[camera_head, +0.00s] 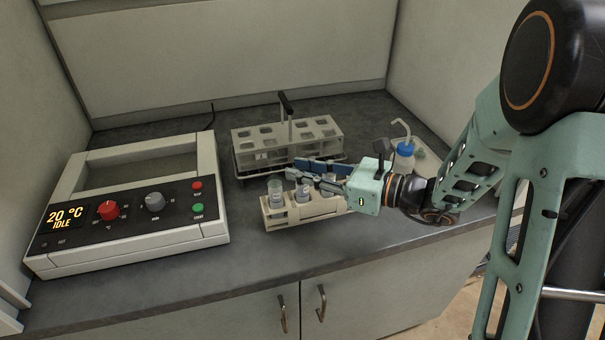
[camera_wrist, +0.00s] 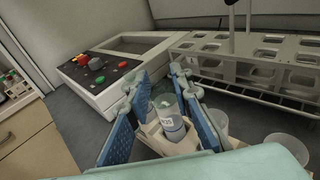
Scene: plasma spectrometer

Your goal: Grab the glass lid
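A beige rack (camera_head: 303,213) stands on the dark bench and holds several small labelled vessels with clear glass tops. The leftmost vessel's clear top, seemingly a glass lid (camera_head: 275,187), shows in the head view. In the wrist view, a labelled vessel with a clear top (camera_wrist: 167,106) stands upright between the blue finger pads. My gripper (camera_head: 293,168) is over the rack, with its fingers spread; they also show in the wrist view (camera_wrist: 160,78). I see gaps beside the vessel and no clear contact. My fingers and wrist partly hide the other vessels.
A metal rack (camera_head: 288,143) with a tall upright handle stands just behind. A white heating device (camera_head: 130,205) reading 20 °C IDLE is at left. Bench is clear at the front, between device and beige rack.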

